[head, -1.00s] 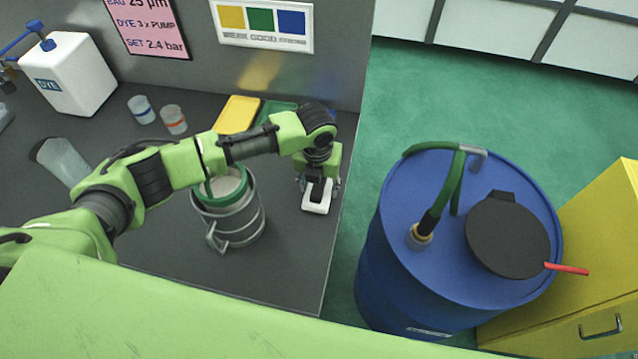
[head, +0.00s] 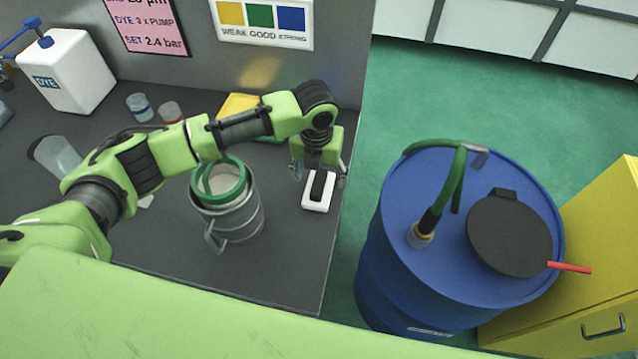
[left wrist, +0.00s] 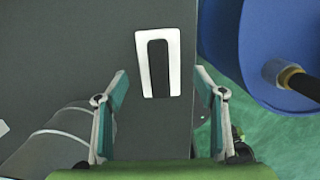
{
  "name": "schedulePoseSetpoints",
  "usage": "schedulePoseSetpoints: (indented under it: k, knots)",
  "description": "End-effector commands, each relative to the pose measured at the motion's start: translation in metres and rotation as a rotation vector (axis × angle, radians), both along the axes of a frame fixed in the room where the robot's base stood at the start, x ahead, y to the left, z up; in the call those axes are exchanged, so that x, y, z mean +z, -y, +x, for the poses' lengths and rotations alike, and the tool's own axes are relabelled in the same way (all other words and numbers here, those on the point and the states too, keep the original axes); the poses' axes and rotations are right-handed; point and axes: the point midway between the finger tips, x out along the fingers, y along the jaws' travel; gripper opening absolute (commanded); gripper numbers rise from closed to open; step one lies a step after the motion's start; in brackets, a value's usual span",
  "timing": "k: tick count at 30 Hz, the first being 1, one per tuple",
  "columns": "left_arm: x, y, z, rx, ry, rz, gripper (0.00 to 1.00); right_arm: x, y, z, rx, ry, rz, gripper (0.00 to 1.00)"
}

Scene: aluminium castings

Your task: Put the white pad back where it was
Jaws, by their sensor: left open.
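The white pad (head: 314,207) lies flat on the dark worktop near its right edge, with a black raised part on top. In the left wrist view the white pad (left wrist: 143,66) lies ahead of the fingertips, roughly between their lines. My left gripper (head: 320,175) is open and empty, above the pad and apart from it. Its two spread fingers (left wrist: 162,78) show in the left wrist view with nothing between them. My right gripper is not in view.
A metal pot (head: 240,222) with a green-rimmed strainer (head: 218,181) stands left of the pad. Behind my arm is a yellow tray (head: 238,104). A blue drum (head: 400,250) stands beyond the worktop's right edge. The worktop in front of the pad is clear.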

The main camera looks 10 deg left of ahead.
Motion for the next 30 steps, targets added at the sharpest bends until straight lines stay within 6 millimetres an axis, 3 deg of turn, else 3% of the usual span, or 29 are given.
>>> schedulePoseSetpoints:
  k: [6, 12, 30]
  knots:
    - [0.045, 0.0, -0.004, 0.0, 0.005, -0.001, 0.63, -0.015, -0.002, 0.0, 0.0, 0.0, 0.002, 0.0]
    - [0.071, 0.0, -0.008, 0.0, 0.001, 0.0, 0.63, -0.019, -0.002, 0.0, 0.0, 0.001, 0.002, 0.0]
    - [0.077, 0.0, -0.009, 0.001, -0.001, 0.001, 0.63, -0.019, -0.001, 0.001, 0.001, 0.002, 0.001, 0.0]
